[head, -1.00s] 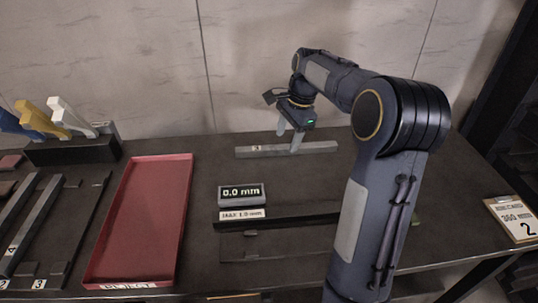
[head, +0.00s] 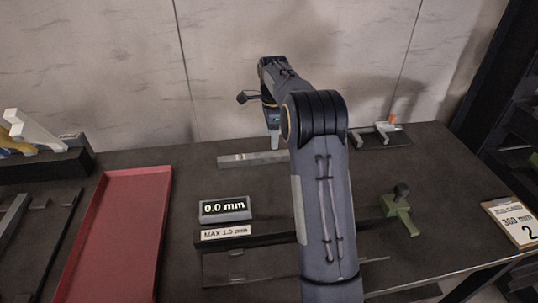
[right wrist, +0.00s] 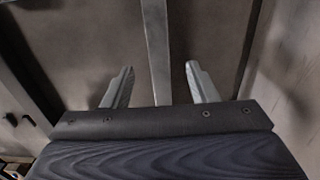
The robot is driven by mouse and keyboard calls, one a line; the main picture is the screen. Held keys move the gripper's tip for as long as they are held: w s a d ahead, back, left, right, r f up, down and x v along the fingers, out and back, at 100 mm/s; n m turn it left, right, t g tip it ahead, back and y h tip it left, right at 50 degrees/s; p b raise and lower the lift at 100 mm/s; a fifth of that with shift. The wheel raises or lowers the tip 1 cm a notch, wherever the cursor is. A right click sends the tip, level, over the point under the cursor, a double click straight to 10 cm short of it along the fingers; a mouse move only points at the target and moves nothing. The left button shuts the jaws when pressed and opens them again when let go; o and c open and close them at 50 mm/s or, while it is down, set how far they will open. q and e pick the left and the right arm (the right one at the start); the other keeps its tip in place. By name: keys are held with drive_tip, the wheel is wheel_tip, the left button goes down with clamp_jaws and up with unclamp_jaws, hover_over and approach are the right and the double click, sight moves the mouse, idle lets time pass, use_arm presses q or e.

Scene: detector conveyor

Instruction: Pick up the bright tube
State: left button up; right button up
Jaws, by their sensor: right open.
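A light grey metal tube (head: 235,160) lies flat near the back of the dark table, and it looks brighter than the tabletop. It also shows in the right wrist view (right wrist: 157,50), running lengthwise between the fingers. My right gripper (head: 275,146) is above this tube near its right part, pointing down. In the right wrist view the right gripper (right wrist: 160,83) is open, with one finger on each side of the tube and gaps on both sides. My right arm hides the tube's right end in the head view. My left gripper is not in view.
A red tray (head: 118,235) lies at the left, by a block with coloured clamps. A 0.0 mm display (head: 225,208) stands in front of the tube, by a dark gauge rail. A green clamp (head: 397,212) and a clipboard (head: 515,222) are at the right.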

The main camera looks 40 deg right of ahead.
sight(273, 153)
wheel_tip(273, 153, down, 8)
drive_tip(key=shift+s+r, duration=0.1)
drive_tip(key=shift+r, duration=0.1)
drive_tip(key=shift+r, duration=0.15)
clamp_jaws()
